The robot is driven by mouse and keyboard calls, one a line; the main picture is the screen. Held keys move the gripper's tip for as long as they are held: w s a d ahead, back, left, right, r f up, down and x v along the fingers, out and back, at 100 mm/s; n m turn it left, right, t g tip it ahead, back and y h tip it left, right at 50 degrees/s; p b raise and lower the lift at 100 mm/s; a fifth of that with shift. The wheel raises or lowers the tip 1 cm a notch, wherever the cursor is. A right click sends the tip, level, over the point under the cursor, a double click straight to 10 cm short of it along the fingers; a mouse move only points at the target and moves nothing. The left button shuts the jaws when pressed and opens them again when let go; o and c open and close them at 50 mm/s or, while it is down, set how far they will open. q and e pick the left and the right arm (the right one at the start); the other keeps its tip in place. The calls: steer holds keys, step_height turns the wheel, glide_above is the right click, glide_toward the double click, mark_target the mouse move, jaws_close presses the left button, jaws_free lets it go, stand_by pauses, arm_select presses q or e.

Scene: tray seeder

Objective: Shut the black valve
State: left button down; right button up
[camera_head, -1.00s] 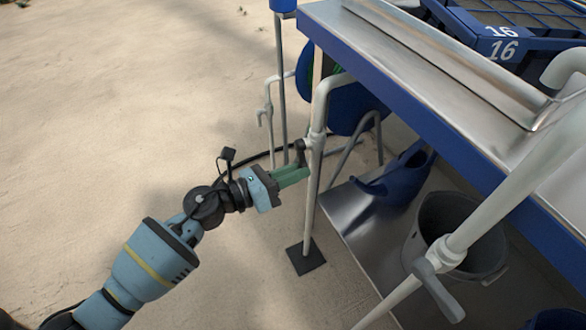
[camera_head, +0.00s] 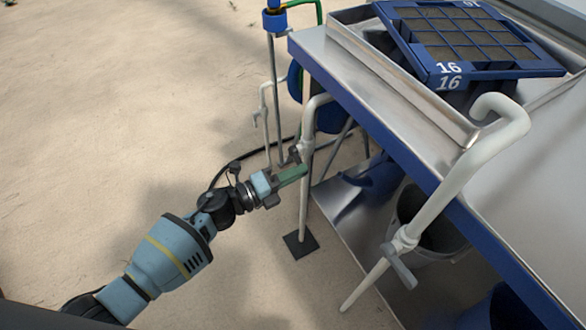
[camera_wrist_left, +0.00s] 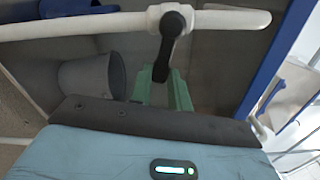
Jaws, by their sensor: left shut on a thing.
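The black valve (camera_head: 294,154) is a small dark lever on an upright white pipe (camera_head: 304,205) under the bench's left corner. In the left wrist view, its black handle (camera_wrist_left: 170,42) crosses the white pipe (camera_wrist_left: 85,27), and its end reaches between the green fingers. My left gripper (camera_head: 304,169) has its green fingers at the valve, shut on the handle. It also shows in the left wrist view (camera_wrist_left: 161,82). The fingers and pipe partly hide the valve in the head view. My right gripper is not in view.
A nearer white pipe (camera_head: 440,203) carries a grey lever (camera_head: 399,266). The steel bench (camera_head: 345,57) with a blue edge bears a blue seed tray (camera_head: 432,71) marked 16. A grey bucket (camera_wrist_left: 92,76) stands below. Sandy ground (camera_head: 110,110) at left is open.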

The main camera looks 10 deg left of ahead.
arm_select(q)
steer(key=r+n+p, duration=0.1)
steer(key=n+p, duration=0.1)
steer(key=n, duration=0.1)
steer(key=shift+s+r, duration=0.1)
steer(key=shift+r, duration=0.1)
stand_by(0.3)
steer(key=c, duration=1.5)
jaws_free()
steer(key=shift+o, duration=1)
